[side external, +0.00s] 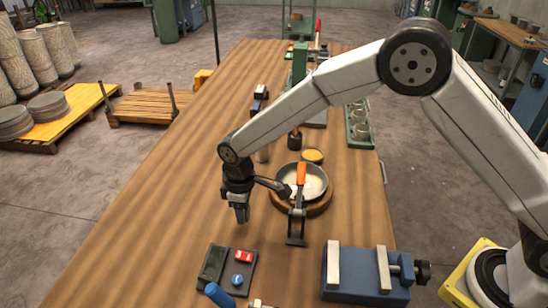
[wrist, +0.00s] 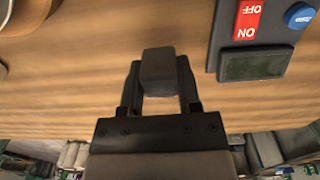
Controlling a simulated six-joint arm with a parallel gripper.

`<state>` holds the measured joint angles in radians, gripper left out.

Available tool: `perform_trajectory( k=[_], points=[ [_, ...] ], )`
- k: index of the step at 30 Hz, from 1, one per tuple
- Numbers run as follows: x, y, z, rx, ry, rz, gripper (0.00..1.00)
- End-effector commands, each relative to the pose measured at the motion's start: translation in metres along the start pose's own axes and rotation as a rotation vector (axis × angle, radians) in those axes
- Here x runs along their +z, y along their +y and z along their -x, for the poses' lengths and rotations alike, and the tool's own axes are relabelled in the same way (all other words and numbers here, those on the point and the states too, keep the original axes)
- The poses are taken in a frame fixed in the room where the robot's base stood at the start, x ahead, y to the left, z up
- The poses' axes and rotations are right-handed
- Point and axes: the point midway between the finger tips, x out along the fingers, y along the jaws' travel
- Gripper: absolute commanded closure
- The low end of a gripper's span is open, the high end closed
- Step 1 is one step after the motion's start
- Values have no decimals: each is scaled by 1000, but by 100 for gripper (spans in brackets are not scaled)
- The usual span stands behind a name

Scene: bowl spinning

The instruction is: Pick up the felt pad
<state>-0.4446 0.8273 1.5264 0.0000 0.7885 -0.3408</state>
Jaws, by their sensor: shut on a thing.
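The felt pad is a dark grey block (wrist: 158,70) held between the two black fingers of my gripper (wrist: 158,88) in the wrist view. My gripper is shut on it, and the pad sticks out past the fingertips. In the side external view my gripper (side external: 239,203) points down above the wooden table, left of the metal bowl. The pad shows there only as a small dark shape at the fingertips (side external: 241,214). It looks clear of the tabletop, but its exact height is hard to tell.
A metal bowl (side external: 314,187) sits on a round wooden base, with an orange-handled clamp (side external: 301,174) in front. A control panel (side external: 212,264) with a red switch and blue button lies near the front edge. A blue vise (side external: 350,284) stands front right. The table left of my gripper is clear.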

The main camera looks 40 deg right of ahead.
Motion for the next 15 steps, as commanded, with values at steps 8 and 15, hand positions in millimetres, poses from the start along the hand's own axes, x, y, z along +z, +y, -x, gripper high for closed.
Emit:
perform_trajectory(
  k=[8, 15],
  points=[
    [26, -12, 36, 1, 3, 1, 100],
    [57, -26, 58, 1, 2, 1, 100]
  ],
)
